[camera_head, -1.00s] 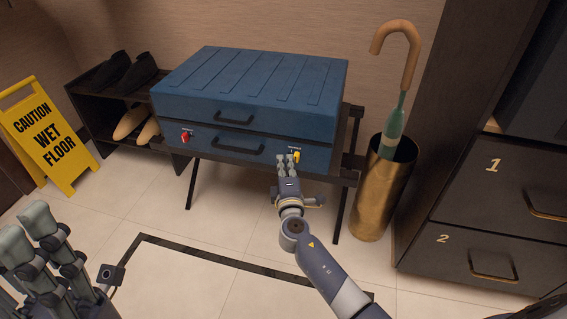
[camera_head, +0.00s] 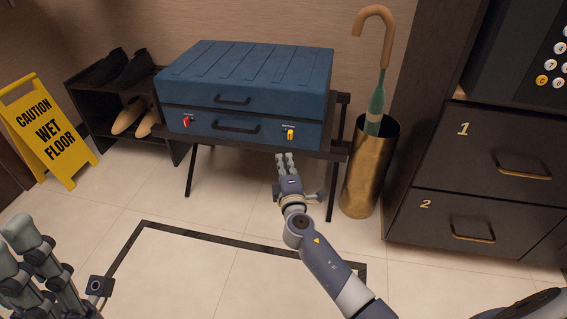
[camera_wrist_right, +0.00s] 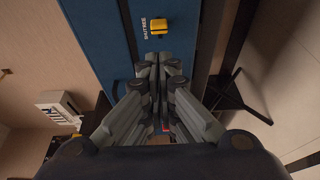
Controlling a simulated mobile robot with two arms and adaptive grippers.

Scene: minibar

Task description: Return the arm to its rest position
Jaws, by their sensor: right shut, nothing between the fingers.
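My right gripper (camera_head: 286,158) is shut and empty. It is in front of the blue suitcase (camera_head: 245,85), just below its lower front edge and apart from the yellow latch (camera_head: 290,134) in the head view. In the right wrist view my right gripper (camera_wrist_right: 158,62) has its fingertips together, with the yellow latch (camera_wrist_right: 159,27) beyond them on the blue case. My left gripper (camera_head: 28,240) is at the lower left of the head view, partly cut off. Whether its fingers are open or shut is unclear.
The suitcase sits on a dark rack (camera_head: 335,150). A brass umbrella stand (camera_head: 370,170) is right of it, beside a dark drawer cabinet (camera_head: 480,190). A yellow wet-floor sign (camera_head: 48,130) and a shoe shelf (camera_head: 95,100) are left. The tiled floor in front is clear.

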